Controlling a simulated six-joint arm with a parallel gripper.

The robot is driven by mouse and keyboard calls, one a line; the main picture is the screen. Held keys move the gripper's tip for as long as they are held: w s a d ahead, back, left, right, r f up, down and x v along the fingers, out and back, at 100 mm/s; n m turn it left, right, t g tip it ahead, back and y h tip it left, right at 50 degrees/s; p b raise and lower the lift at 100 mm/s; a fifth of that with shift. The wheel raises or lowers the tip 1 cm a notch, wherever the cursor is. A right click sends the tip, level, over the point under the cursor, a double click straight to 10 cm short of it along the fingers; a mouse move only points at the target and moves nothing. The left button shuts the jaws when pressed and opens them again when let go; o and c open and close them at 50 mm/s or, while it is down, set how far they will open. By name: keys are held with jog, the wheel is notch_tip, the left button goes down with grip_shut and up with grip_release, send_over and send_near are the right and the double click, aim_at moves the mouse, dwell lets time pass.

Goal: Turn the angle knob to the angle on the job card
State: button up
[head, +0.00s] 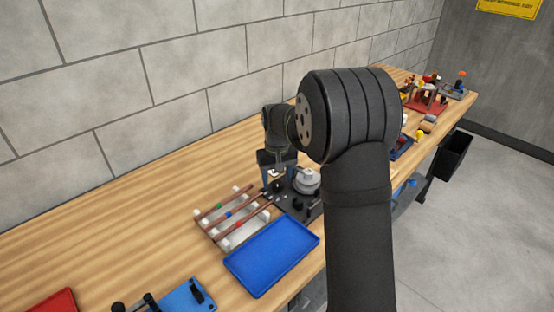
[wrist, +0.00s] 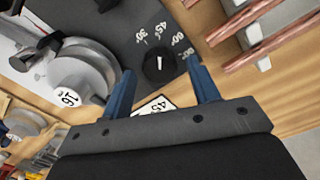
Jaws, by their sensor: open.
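The angle knob (wrist: 160,66) is black with a short white line, on a dark plate (wrist: 113,28). Labels 30°, 45°, 60° and 90° curve around its far side. The line stands about upright in the wrist view, roughly in line with 45°. A white card (wrist: 152,107) shows part of a "45" and is partly hidden by my gripper. My gripper (wrist: 161,64) is open, its blue fingers on either side of the knob; I cannot tell whether they touch it. In the head view my gripper (head: 277,181) is over the bender plate (head: 291,204), and the knob is hidden.
A grey bending die (wrist: 80,75) marked 16 is close left of my gripper. Copper tubes (wrist: 243,20) lie on a white rack (head: 232,232). A blue tray (head: 272,256) is in front, and bare bench lies left of the rack.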

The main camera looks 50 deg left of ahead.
aim_at(277, 183)
notch_tip(277, 183, up, 17)
jog(key=shift+f, duration=0.15)
jog(key=shift+f, duration=0.15)
dwell(0.6)
notch_tip(277, 183, down, 17)
jog(key=shift+f, duration=0.1)
dwell(0.5)
jog(key=shift+f, duration=0.1)
jog(key=n, duration=0.8)
notch_tip(277, 183, up, 9)
jog(key=shift+f, duration=0.1)
dwell(2.2)
